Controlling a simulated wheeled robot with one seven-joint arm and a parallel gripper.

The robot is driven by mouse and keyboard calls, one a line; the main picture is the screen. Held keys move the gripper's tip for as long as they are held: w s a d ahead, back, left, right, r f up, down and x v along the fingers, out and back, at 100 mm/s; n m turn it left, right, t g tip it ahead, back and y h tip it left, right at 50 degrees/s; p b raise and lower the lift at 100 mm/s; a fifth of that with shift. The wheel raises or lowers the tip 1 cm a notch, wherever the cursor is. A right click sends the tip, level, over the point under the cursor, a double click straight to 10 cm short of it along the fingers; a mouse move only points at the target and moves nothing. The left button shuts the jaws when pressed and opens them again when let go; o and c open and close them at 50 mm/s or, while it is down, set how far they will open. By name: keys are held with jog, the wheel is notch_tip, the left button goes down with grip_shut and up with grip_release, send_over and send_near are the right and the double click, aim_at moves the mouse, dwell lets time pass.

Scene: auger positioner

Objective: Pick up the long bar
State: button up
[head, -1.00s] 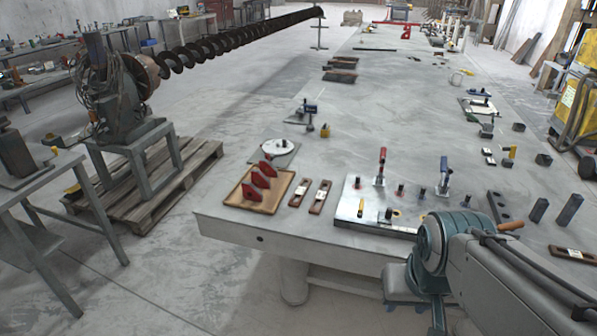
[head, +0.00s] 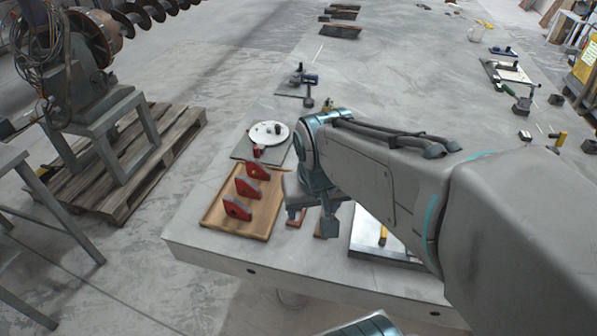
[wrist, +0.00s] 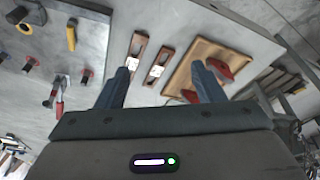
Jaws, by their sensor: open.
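Two reddish-brown bars with white labels lie side by side on the grey table. In the wrist view the longer bar (wrist: 137,52) is on the left and the shorter bar (wrist: 158,66) is to its right. In the head view my gripper (head: 311,222) hangs over them and hides most of both; only parts of the shorter bar (head: 297,218) and the longer bar (head: 321,226) show. My gripper (wrist: 160,70) is open and empty, and the bars appear between its fingers in the wrist view. It looks above them, apart from them.
A wooden tray (head: 212,217) with several red blocks stands just left of the bars. A round white plate (head: 268,133) is behind it. A metal plate (head: 365,246) with tools lies to the right, partly behind my arm. The table's front edge is close.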

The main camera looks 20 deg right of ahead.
jog(key=w+d+f+m+b, duration=0.2)
jog(key=w+d+f, duration=0.1)
jog(key=w+f, duration=0.1)
jog(key=w+d+f+m+h+b, duration=0.1)
jog(key=w+d+f+b, duration=0.2)
jog(key=f, duration=0.3)
jog(key=w+d+f+m+h+b, duration=0.1)
jog(key=w+d+f+m+b, duration=0.1)
jog(key=w+d+f, duration=0.2)
jog(key=shift+w+d+f+m, duration=0.3)
jog(key=shift+w+f, duration=0.45)
jog(key=shift+w, duration=0.1)
jog(key=shift+t, duration=0.3)
jog(key=shift+a+b+x, duration=0.15)
jog(key=shift+b+x, duration=0.15)
jog(key=shift+x, duration=1.25)
jog(key=shift+a+b+x, duration=0.2)
jog(key=shift+b+x, duration=0.05)
jog(key=shift+x, duration=1.3)
jog(key=shift+w, duration=0.2)
grip_shut()
